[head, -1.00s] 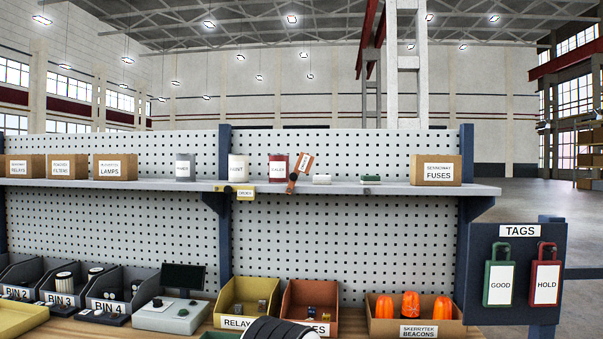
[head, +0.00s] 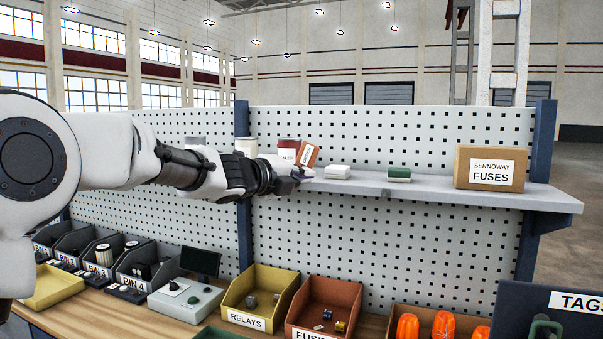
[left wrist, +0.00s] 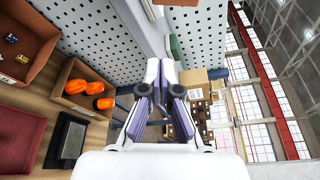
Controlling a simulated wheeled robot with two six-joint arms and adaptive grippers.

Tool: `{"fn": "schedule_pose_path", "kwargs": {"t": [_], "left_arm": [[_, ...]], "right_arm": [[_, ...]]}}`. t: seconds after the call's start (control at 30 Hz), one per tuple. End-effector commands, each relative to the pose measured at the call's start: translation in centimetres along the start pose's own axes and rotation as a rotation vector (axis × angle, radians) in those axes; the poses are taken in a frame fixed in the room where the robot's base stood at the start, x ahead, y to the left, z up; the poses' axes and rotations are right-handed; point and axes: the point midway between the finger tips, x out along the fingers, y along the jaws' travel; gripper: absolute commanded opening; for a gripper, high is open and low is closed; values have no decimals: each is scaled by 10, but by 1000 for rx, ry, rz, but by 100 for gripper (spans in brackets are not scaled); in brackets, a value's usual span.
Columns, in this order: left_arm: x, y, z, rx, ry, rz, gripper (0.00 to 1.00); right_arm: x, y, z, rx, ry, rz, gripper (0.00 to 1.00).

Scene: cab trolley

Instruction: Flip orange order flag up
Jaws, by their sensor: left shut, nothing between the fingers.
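The orange order flag (head: 306,154) stands at the front edge of the shelf, tilted up and leaning right, with a white label on its face. Its lower end is hidden behind my left gripper (head: 297,174). My left gripper is shut and empty, its tips at the shelf edge just below the flag; whether they touch it I cannot tell. In the left wrist view the shut fingers (left wrist: 155,88) point along the shelf front, with nothing between them. My right gripper is not in view.
The shelf (head: 440,190) holds a white block (head: 338,172), a green block (head: 399,173) and a fuses box (head: 490,168). Cans stand behind my left arm. Below are the relays bin (head: 262,290), a rust-coloured bin (head: 330,300) and orange beacons (head: 445,325).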

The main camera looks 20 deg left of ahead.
Motion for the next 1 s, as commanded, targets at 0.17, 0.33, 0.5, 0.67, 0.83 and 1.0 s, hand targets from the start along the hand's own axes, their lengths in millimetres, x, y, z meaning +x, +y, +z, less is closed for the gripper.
{"fn": "schedule_pose_path", "kwargs": {"t": [0.17,0.33,0.5,0.67,0.83,1.0], "left_arm": [[38,-3,0,0,3,3,0],[75,-4,0,-2,4,4,0],[75,-4,23,-6,-1,0,0],[71,0,36,-4,0,2,0],[70,2,37,-4,0,2,0],[70,1,37,-10,0,0,0]], "right_arm": [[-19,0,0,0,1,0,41],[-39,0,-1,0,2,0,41],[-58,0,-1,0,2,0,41],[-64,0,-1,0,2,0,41],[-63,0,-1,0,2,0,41],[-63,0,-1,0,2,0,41]]}}
